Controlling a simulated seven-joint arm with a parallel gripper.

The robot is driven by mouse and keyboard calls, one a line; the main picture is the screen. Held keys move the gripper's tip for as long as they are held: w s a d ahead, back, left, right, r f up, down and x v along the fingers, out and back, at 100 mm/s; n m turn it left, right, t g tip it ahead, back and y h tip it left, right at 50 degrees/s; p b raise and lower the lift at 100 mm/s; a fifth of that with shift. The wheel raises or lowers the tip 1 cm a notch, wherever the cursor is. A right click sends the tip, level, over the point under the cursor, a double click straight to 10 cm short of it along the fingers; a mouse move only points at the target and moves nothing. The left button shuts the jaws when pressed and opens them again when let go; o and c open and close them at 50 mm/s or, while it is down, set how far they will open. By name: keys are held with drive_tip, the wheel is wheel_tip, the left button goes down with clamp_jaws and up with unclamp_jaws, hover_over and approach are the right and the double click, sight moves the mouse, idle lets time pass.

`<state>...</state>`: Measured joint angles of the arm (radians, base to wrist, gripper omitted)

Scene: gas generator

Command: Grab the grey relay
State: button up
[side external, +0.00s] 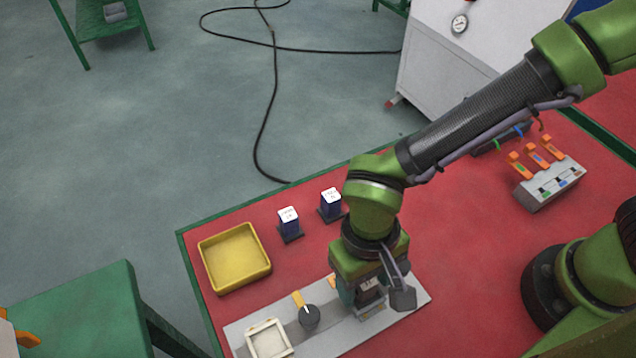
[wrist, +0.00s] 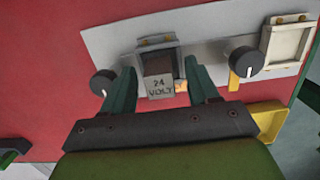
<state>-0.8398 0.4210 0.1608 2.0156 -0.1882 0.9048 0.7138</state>
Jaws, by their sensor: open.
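The grey relay (wrist: 159,86), its face marked "24 VOLT", sits on the light metal panel (wrist: 218,47) in the wrist view. My gripper (wrist: 160,72) is open, with one green finger on each side of the relay. A gap appears to show between the fingers and the relay; I cannot tell whether either touches. In the side external view my gripper (side external: 362,296) is low over the panel (side external: 330,335). A grey block that seems to be the relay (side external: 369,284) is partly hidden there by the gripper.
Black knobs (side external: 309,317) and a cream square frame (side external: 268,340) are on the panel. Two blue blocks with white tops (side external: 289,217) (side external: 331,198) stand behind it. A yellow tray (side external: 234,258) is at left. A switch unit (side external: 549,183) is at right. Bare red tabletop lies between.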

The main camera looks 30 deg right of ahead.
drive_tip(key=c, duration=1.1)
